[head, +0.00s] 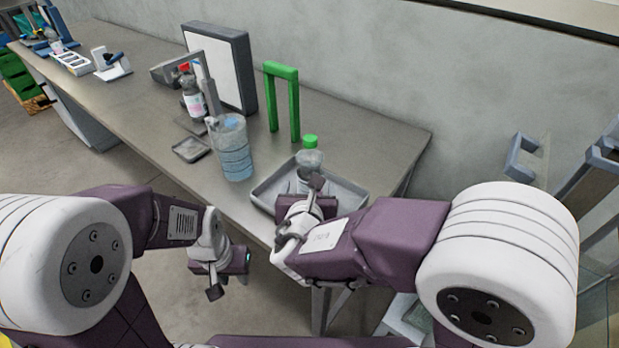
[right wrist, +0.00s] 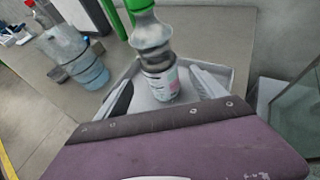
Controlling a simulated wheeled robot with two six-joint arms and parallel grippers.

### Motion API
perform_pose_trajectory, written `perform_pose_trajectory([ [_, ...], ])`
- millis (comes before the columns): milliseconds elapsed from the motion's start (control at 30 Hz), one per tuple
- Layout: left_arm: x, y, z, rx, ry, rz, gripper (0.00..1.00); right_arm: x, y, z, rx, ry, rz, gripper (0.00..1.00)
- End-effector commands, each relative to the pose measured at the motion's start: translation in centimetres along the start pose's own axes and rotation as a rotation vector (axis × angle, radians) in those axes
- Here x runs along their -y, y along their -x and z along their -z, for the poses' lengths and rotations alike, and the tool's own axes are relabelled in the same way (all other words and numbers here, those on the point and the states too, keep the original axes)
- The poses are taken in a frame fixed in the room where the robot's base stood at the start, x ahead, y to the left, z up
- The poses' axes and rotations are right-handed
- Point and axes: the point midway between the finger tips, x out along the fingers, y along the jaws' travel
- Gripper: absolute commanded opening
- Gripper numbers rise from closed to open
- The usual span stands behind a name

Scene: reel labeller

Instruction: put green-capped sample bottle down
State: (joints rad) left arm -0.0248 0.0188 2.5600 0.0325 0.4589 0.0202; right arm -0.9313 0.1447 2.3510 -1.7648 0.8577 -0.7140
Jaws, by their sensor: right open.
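The green-capped sample bottle (head: 310,161) stands upright in the grey tray (head: 262,197) near the table's front edge. In the right wrist view the bottle (right wrist: 154,48) has a pale label low on its side, and its base is over the tray floor. My right gripper (head: 306,198) is at the bottle's near side and hides its lower part in the head view. In the right wrist view its fingers (right wrist: 163,93) are spread on both sides of the bottle. My left gripper (head: 229,285) is empty and open in front of the table, away from the bottle.
A clear blue-tinted beaker (head: 235,150) stands left of the tray. A green arch (head: 281,72) stands behind. A red-capped bottle (head: 193,98) is at a stand before a framed panel (head: 236,68). A small dish (head: 190,150) lies nearby. The table's right end is clear.

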Motion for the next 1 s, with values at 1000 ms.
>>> perform_pose_trajectory([
  [1000,0.0,1.0,0.1,0.0,0.0,0.0,0.32,18.7,6.5,16.0,-0.352,-1.661,1.051,0.8],
])
